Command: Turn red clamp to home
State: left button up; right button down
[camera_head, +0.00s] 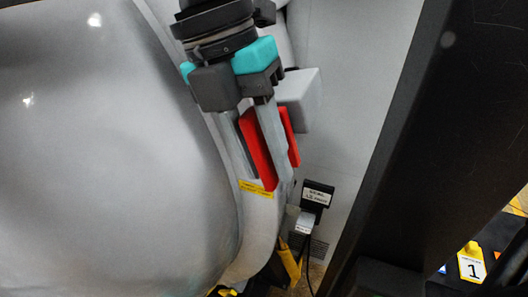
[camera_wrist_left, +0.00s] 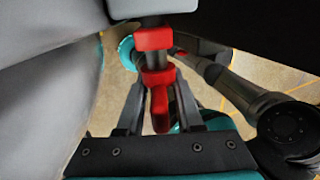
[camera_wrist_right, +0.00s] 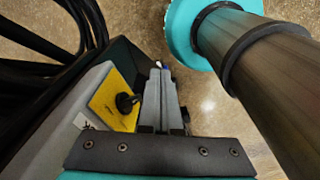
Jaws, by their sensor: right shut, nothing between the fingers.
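The red clamp (camera_head: 258,148) is on the side of the large grey furnace body, beside its curved edge. My left gripper (camera_head: 262,175) comes down from the top in the head view, with its two fingers on either side of the clamp. In the left wrist view the red clamp handle (camera_wrist_left: 159,98) stands between the fingers of the left gripper (camera_wrist_left: 160,95). Narrow gaps seem to show beside the handle, so the gripper looks open around it. My right gripper (camera_wrist_right: 160,90) shows only in the right wrist view, shut and empty, away from the clamp.
The grey furnace body (camera_head: 100,150) fills the left of the head view. A small labelled black box (camera_head: 317,194) with a cable is below right of the clamp. A dark beam (camera_head: 430,130) crosses the right. In the right wrist view a yellow plate (camera_wrist_right: 115,100) is left of the fingers.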

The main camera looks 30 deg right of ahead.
pick_arm(q)
grip_shut()
dwell(0.4)
jog(key=shift+f+t+y+b, duration=0.1)
jog(key=shift+t+y+b, duration=0.9)
jog(key=shift+t+b, duration=0.2)
jog(key=shift+w+a+t+y+b, duration=0.1)
jog(key=shift+t+y+b, duration=0.45)
jog(key=shift+t+y, duration=0.15)
jog(key=shift+w+a+t+y+b, duration=0.1)
jog(key=shift+t+y+b, duration=0.45)
jog(key=shift+t, duration=0.25)
jog(key=shift+o, duration=1.2)
grip_release()
